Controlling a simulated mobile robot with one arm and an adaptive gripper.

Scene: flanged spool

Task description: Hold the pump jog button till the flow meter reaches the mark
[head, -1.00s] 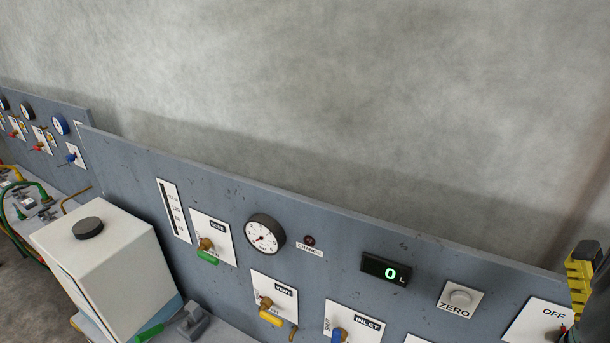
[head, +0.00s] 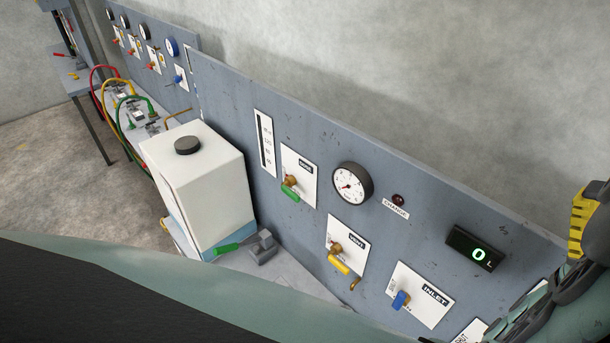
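The flow meter display (head: 475,248) is a small black box at the right of the grey panel, with a green "0" and "L" lit. I see no button labelled as a pump jog button in the head view. My gripper (head: 584,220) shows only in part at the right edge, as yellow and dark pieces in front of the panel. Its fingertips cannot be made out, nor whether it is open or shut. My arm hides the panel's lower right part.
The grey panel (head: 225,105) carries a gauge (head: 352,185), a CHANGE lamp (head: 398,200), and green (head: 290,191), yellow (head: 338,264) and blue (head: 401,300) valve handles. A white tank (head: 200,185) stands on the bench at left. Open floor (head: 50,170) lies further left.

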